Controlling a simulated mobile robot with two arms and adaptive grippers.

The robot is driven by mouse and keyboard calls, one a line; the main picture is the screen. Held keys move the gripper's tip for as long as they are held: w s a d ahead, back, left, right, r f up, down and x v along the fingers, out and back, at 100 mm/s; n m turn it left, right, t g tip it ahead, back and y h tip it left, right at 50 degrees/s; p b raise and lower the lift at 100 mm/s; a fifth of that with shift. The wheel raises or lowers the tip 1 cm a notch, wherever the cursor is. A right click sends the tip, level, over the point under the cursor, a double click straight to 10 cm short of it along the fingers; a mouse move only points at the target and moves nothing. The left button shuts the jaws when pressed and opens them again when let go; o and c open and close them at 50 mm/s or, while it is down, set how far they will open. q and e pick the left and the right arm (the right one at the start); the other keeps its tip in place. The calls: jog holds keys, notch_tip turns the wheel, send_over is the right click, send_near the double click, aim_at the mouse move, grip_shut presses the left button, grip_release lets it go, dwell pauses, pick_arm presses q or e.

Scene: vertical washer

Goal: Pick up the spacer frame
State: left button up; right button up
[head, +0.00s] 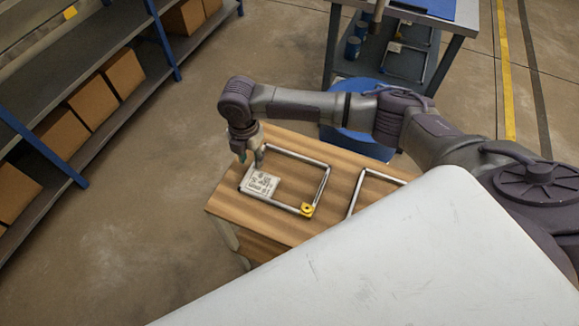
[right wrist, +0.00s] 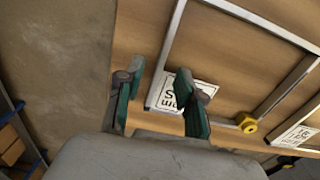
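A spacer frame (head: 322,184), a rectangle of thin metal bars with a white printed label plate (head: 262,183) and a yellow piece (head: 307,209) at one corner, lies on a wooden table (head: 232,196). My left gripper is not in view.
A second metal frame (head: 354,198) lies to the right on the table, partly hidden by a white surface (head: 400,255). A blue round container (head: 360,142) stands behind the table. Shelves with boxes (head: 95,101) are at left, with clear floor between.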

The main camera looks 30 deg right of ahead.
notch_tip(320, 180, down, 2)
jog(key=shift+d+f, duration=0.1)
jog(key=shift+f, duration=0.2)
jog(key=c, duration=0.7)
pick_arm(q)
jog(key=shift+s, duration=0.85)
pick_arm(e)
grip_shut()
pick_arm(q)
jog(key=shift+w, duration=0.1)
pick_arm(e)
jog(key=shift+r, duration=0.15)
